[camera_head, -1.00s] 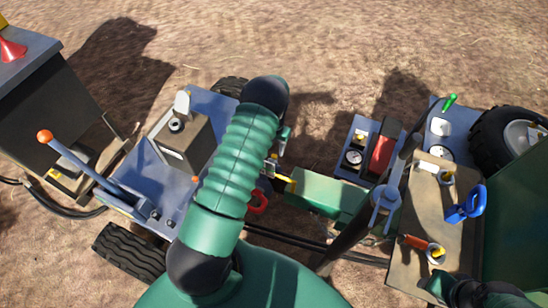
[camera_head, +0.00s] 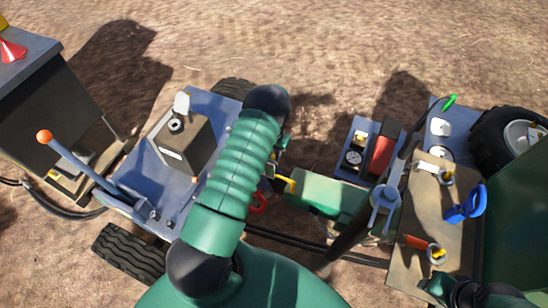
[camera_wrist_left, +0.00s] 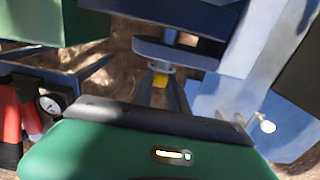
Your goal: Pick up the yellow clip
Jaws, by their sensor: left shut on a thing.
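The yellow clip (camera_head: 289,184) is a small bright piece at the coupling between the blue trailer and the green bar, right of my left forearm. In the left wrist view a yellow piece (camera_wrist_left: 160,80) shows between the fingertips, under a grey plate. My left gripper (camera_wrist_left: 160,92) is shut on it. In the head view my left arm hides most of this gripper, and I cannot tell whether the clip is clear of its seat. My right gripper (camera_head: 452,290) is a dark shape at the lower right, and its jaws cannot be made out.
A blue trailer (camera_head: 225,105) with a grey box (camera_head: 185,140) and an orange-knobbed lever (camera_head: 44,137) stands left. A red ring (camera_head: 258,204) is close to the clip. A brown panel (camera_head: 415,205) with a blue handle (camera_head: 466,205) lies right. Bare ground is free above.

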